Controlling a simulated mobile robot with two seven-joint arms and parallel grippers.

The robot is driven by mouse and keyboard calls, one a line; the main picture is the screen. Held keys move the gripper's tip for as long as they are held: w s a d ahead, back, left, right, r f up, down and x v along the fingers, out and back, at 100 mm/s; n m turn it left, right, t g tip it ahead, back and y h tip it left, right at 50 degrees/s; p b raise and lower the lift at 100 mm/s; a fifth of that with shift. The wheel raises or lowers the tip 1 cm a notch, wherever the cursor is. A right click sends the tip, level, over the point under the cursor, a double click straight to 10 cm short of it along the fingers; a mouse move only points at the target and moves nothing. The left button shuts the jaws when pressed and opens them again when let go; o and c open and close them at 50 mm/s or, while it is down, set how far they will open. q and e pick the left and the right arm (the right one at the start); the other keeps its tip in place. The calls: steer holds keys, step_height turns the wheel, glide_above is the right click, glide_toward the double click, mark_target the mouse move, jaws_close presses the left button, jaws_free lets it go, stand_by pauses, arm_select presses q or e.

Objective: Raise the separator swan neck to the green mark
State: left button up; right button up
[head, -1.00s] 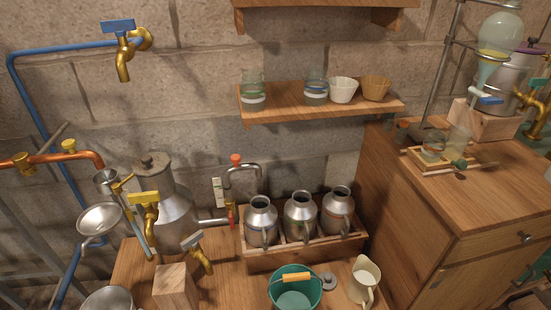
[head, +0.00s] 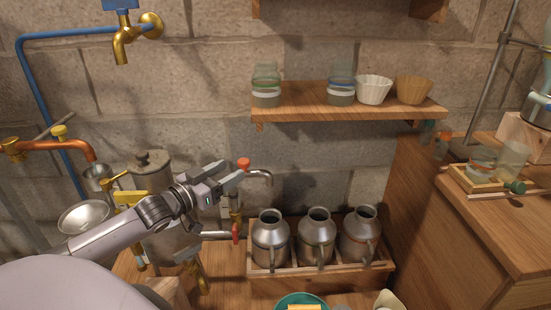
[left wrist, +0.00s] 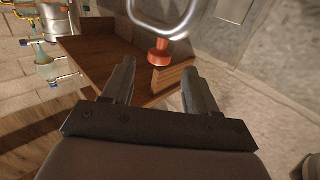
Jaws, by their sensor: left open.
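The swan neck (head: 262,174) is a bent silver pipe against the wall behind the can rack, with an orange-red knob (head: 243,164) at its top. In the left wrist view, the swan neck (left wrist: 165,24) is a blurred silver loop and its red knob (left wrist: 160,52) lies ahead, between the finger lines. My left gripper (head: 226,176) is open and empty, just left of the knob in the head view; I cannot tell whether they touch. The separator can (head: 152,165) stands behind my left arm, partly hidden. I cannot make out the green mark. My right gripper is out of view.
A wooden rack (head: 318,284) with three metal cans stands right of the swan neck. A red-handled tap (head: 235,233) is below it. A shelf (head: 350,112) with jars and cups hangs above. A brass tap with a yellow handle (head: 130,198) is behind my arm.

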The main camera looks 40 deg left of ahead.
arm_select(q)
steer(key=shift+w+r, duration=0.3)
steer(key=shift+w, duration=0.5)
steer(key=w+b, duration=0.1)
steer(key=w, duration=0.5)
steer(key=shift+w+d, duration=0.15)
steer(key=shift+d, duration=0.25)
